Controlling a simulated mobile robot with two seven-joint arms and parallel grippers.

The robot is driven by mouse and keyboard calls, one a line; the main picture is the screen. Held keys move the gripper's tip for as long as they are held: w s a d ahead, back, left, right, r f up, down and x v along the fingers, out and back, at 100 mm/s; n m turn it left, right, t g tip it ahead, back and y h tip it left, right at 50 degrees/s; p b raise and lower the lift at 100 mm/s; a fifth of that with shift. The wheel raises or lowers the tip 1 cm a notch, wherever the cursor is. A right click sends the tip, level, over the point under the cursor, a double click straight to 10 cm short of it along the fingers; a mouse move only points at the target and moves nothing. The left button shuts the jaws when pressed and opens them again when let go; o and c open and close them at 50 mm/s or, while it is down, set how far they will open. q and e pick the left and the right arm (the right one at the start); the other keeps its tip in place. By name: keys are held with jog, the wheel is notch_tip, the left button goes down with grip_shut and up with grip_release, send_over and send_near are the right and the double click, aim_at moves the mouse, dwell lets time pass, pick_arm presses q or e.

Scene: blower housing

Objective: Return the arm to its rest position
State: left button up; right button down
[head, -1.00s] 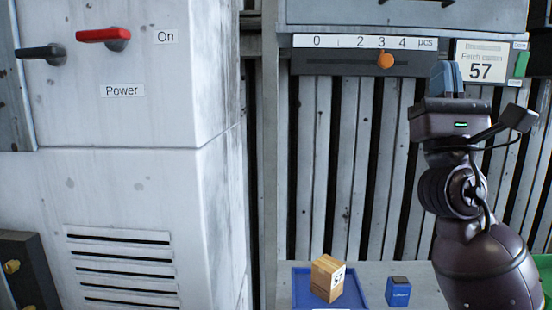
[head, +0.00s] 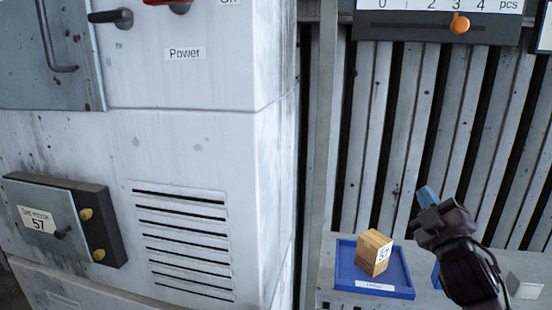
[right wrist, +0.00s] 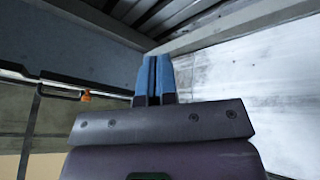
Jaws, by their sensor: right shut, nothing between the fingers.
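My right gripper (head: 427,197) is in the lower right of the head view, above the shelf and to the right of the blue tray. Its blue fingers are closed together with nothing between them. The shut fingers also show in the right wrist view (right wrist: 153,80), pointing towards a corner under grey panels. My left gripper is in neither view.
A blue item beside the tray is mostly hidden by my right arm. The white cabinet (head: 190,130) stands left. The slider's orange knob (head: 459,24) is near 3.

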jog(key=s+a+f+m+g, duration=0.1)
jog(key=s+f+m+g, duration=0.25)
jog(key=f, duration=0.95)
jog(key=s+a+f+m+g, duration=0.1)
jog(key=s+f+m+g, duration=0.3)
jog(key=f, duration=0.8)
jog(key=s+f+m+g, duration=0.3)
jog(key=s+f, duration=1.4)
jog(key=s, duration=0.3)
jog(key=shift+a+f+g+h, duration=0.2)
jog(key=shift+a+g+h, duration=0.05)
jog(key=shift+g+h, duration=0.1)
